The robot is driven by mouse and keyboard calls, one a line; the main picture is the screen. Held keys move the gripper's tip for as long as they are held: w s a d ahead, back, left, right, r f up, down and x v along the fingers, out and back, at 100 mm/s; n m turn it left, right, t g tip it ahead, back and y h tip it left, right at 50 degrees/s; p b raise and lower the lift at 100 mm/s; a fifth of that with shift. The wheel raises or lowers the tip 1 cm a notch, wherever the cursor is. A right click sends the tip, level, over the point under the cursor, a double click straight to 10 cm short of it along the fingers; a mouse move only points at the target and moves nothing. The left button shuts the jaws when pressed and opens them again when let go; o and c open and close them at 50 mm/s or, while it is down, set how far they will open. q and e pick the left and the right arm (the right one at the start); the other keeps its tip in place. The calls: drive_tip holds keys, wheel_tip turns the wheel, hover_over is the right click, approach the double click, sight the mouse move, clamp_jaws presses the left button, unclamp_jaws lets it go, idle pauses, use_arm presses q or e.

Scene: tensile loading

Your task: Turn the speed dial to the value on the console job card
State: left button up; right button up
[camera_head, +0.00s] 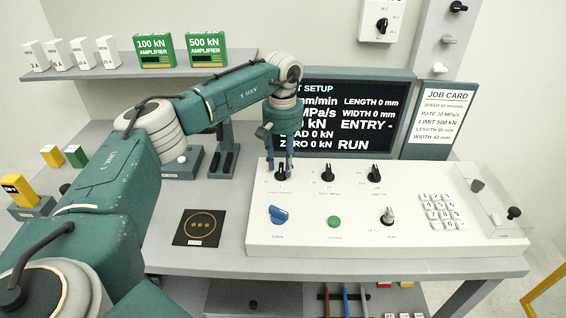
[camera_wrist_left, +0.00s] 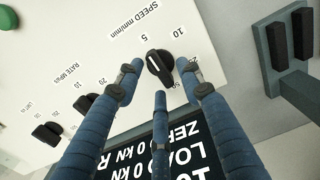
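The speed dial (camera_head: 282,173) is a black knob at the upper left of the white console (camera_head: 370,262). In the left wrist view the dial (camera_wrist_left: 160,66) has a white line pointing roughly toward the 5. Marks 5, 10, 25 and 50 surround it. My left gripper (camera_head: 280,155) is above the dial, fingers pointing down. In the wrist view its blue fingers (camera_wrist_left: 158,72) are spread around the dial, not closed on it; whether one touches it is unclear. The job card (camera_head: 450,117) stands behind the console; its speed line is too small to read surely. My right gripper is not visible.
Two more black dials (camera_head: 327,173) (camera_head: 375,173) stand right of the speed dial. A blue knob (camera_head: 279,215), green button (camera_head: 334,221), key switch (camera_head: 387,215) and keypad (camera_head: 440,208) lie nearer the front. A screen (camera_head: 345,150) rises close behind.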

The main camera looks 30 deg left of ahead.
use_arm(q)
wheel_tip(320, 180, up, 12)
drive_tip(key=shift+f, duration=0.15)
idle(0.7)
